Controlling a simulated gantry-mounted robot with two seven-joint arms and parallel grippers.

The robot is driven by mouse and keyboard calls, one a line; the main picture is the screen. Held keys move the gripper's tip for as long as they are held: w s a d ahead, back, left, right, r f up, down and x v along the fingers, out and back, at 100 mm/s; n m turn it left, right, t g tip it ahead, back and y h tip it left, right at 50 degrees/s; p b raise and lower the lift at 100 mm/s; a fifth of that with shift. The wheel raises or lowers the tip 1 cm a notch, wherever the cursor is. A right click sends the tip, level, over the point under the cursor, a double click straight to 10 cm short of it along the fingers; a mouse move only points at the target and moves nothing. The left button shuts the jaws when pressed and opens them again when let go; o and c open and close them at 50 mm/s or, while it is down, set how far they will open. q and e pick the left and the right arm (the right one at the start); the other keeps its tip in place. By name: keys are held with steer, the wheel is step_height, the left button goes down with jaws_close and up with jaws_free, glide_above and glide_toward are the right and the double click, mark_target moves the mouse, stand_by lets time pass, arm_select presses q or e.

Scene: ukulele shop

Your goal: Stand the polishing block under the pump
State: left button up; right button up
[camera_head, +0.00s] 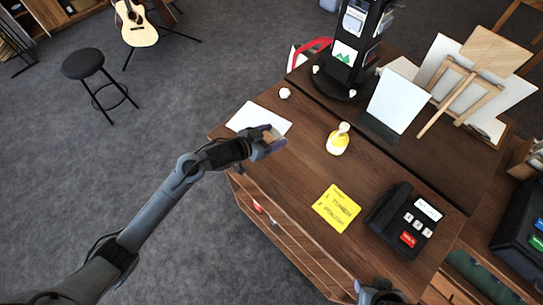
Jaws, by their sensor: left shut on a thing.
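My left gripper (268,142) reaches in over the near left edge of the wooden table and is shut on a small brown block (276,136), presumably the polishing block. The gripper's fingers hide much of the block. It is by the right corner of a white sheet (246,118); I cannot tell whether it touches the sheet or table. A yellow bottle with a white top, probably the pump (338,140), stands upright on the table to the right of the gripper, apart from it. My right gripper (380,292) shows only partly at the bottom edge; its jaws are unclear.
A small white object (284,93) lies behind the sheet. A black display stand (355,50) and a white panel (398,101) stand behind the bottle.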

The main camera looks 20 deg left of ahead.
mark_target(272, 156)
arm_select(q)
step_height(272, 156, down, 8)
steer(key=shift+r+p, duration=0.1)
steer(key=shift+p, duration=0.35)
steer(key=shift+f+p, duration=0.4)
steer(key=shift+f, duration=0.45)
steer(key=shift+f, duration=0.15)
steer(key=shift+f, duration=0.15)
steer(key=o, duration=1)
steer(key=shift+o, duration=0.2)
